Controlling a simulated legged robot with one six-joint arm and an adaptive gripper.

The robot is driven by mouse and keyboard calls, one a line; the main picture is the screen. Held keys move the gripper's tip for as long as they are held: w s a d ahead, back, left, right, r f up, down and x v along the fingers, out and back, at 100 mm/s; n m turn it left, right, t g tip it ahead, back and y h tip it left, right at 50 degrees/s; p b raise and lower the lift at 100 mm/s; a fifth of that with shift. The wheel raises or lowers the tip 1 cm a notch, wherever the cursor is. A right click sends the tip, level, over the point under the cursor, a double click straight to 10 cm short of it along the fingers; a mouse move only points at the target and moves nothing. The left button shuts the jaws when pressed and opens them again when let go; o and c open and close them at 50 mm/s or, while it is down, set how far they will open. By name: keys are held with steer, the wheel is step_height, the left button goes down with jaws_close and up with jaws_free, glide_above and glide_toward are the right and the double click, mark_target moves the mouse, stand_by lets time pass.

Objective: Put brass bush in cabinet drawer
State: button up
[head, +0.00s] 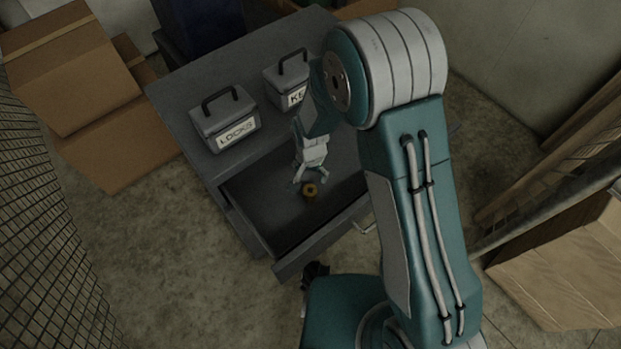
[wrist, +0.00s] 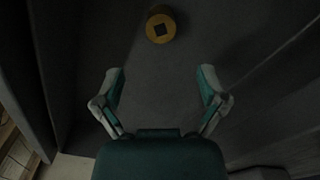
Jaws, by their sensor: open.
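The brass bush (head: 310,190) is a small yellow ring with a dark centre. It lies on the floor of the open cabinet drawer (head: 262,222). In the wrist view the bush (wrist: 160,27) is at the top middle, beyond the fingertips. My gripper (head: 309,182) is over the drawer, just above the bush in the head view. Its fingers are spread wide in the wrist view (wrist: 160,85), with nothing between them and clear of the bush. The exact height of the fingertips above the drawer floor cannot be told.
The grey cabinet (head: 185,105) carries a box labelled LOCKS (head: 225,120) and a second, partly hidden box (head: 287,82). Cardboard boxes (head: 75,75) stand at the left. Mesh (head: 45,220) runs along the left side. The floor in front of the drawer is clear at the left.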

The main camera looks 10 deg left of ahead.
steer(key=shift+r, duration=0.2)
steer(key=d+r+t, duration=0.1)
steer(key=d+r, duration=0.5)
steer(key=r, duration=0.5)
steer(key=d+r+t, duration=0.1)
steer(key=d+r, duration=0.5)
steer(key=r, duration=0.5)
steer(key=s+d+r+n+t, duration=0.2)
steer(key=s+d+r+t, duration=0.1)
steer(key=s+d+r, duration=0.9)
steer(key=shift+s+t, duration=0.3)
steer(key=shift+s, duration=0.75)
steer(key=shift+r, duration=0.1)
steer(key=shift+c, duration=0.3)
